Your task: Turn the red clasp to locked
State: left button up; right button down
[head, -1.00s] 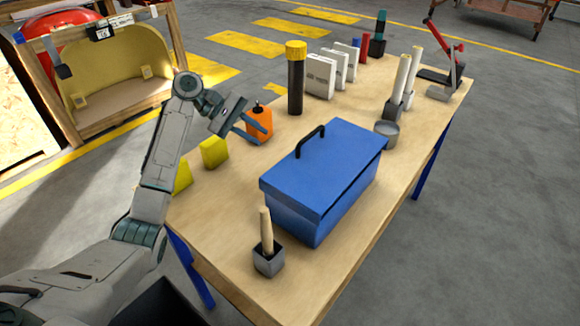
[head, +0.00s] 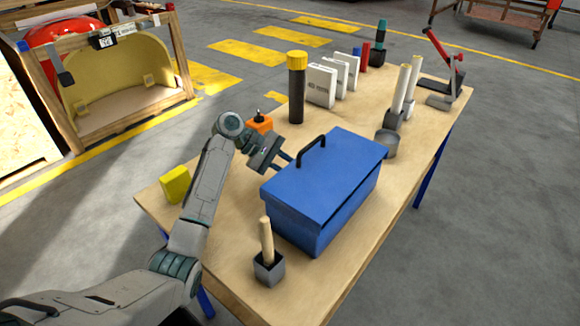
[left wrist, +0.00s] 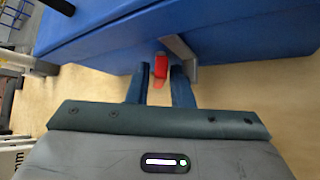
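The blue toolbox (head: 325,185) stands on the table with its lid down. The red clasp (left wrist: 161,67) shows in the left wrist view, on the near side of the toolbox (left wrist: 100,35), beside a grey metal strip (left wrist: 180,48). The clasp is hidden in the head view. My left gripper (head: 286,160) is at the toolbox's left side. In the left wrist view its fingers (left wrist: 160,78) are open, one on each side of the clasp's outer part, with a gap visible to both. I cannot tell whether the clasp is locked. My right gripper is not in view.
An orange bottle (head: 260,123) stands behind my left gripper. A yellow block (head: 176,184) is at the left table edge. A holder with a wooden handle (head: 268,262) stands in front of the toolbox. A black cylinder with yellow cap (head: 297,85) stands behind.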

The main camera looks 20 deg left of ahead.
pick_arm(q)
jog(key=shift+c, duration=0.4)
grip_shut()
jog(key=shift+s+m+t+h+p, duration=0.1)
jog(key=shift+m+t+h+p, duration=0.2)
jog(key=shift+p, duration=0.2)
jog(key=shift+f+m+t, duration=0.2)
jog(key=shift+m+t, duration=0.1)
jog(key=shift+t, duration=0.1)
jog(key=shift+f+t+h, duration=0.15)
jog(key=shift+t+h, duration=0.15)
jog(key=shift+h, duration=0.2)
jog(key=shift+m+t, duration=0.3)
jog(key=shift+m, duration=0.2)
jog(key=shift+o, duration=0.4)
grip_release()
jog(key=shift+s, duration=0.1)
